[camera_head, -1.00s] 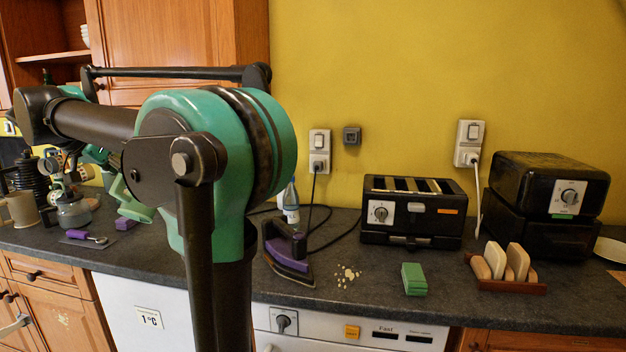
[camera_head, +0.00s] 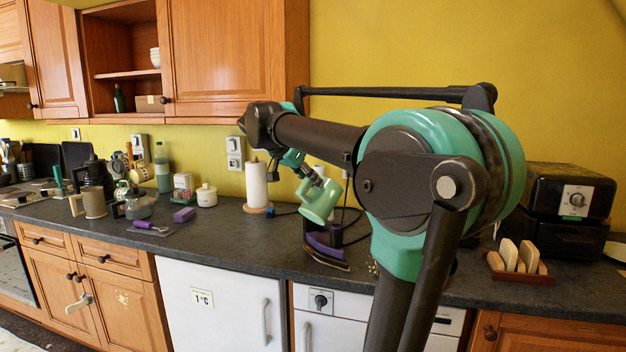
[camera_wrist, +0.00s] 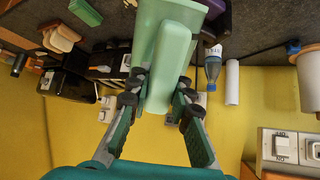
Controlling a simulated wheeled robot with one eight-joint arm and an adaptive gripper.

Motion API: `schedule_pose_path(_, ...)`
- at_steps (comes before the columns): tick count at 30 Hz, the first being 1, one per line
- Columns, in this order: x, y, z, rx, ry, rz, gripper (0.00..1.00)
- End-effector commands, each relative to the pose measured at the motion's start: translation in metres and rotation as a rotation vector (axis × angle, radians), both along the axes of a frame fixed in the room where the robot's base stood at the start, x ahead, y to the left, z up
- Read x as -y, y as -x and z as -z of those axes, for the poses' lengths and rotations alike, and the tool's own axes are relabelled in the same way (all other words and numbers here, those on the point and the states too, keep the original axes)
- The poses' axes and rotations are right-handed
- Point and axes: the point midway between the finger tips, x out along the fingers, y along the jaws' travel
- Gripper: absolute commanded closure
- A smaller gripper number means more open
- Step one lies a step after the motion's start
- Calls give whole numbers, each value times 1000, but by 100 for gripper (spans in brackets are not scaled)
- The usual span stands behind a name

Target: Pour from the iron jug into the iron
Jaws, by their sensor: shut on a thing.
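My gripper (camera_head: 306,180) is shut on the handle of a pale green jug (camera_head: 319,203), held above the counter. The jug looks tilted in the head view. In the wrist view its handle (camera_wrist: 168,65) sits between the fingers of my gripper (camera_wrist: 156,92). The purple and black iron (camera_head: 325,247) stands on the counter just below the jug, which overlaps its upper part in the picture. I cannot tell whether they touch. The iron's filling opening and any liquid are not visible.
My arm hides part of the counter right of the iron. A paper towel roll (camera_head: 257,187) stands behind and left of it. A white lidded pot (camera_head: 207,195), a purple block (camera_head: 184,215) and a coffee pot (camera_head: 138,206) stand further left. A toast rack (camera_head: 518,262) is at right.

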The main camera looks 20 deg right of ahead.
Motion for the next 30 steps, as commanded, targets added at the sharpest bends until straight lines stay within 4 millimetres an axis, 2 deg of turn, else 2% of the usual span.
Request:
schedule_pose_path(10, 0, 0, 31, 0, 0, 0, 100)
schedule_pose_path(22, 23, -10, 0, -123, -254, 7, 100)
schedule_pose_path(30, 20, -10, 2, -126, -257, 0, 100)
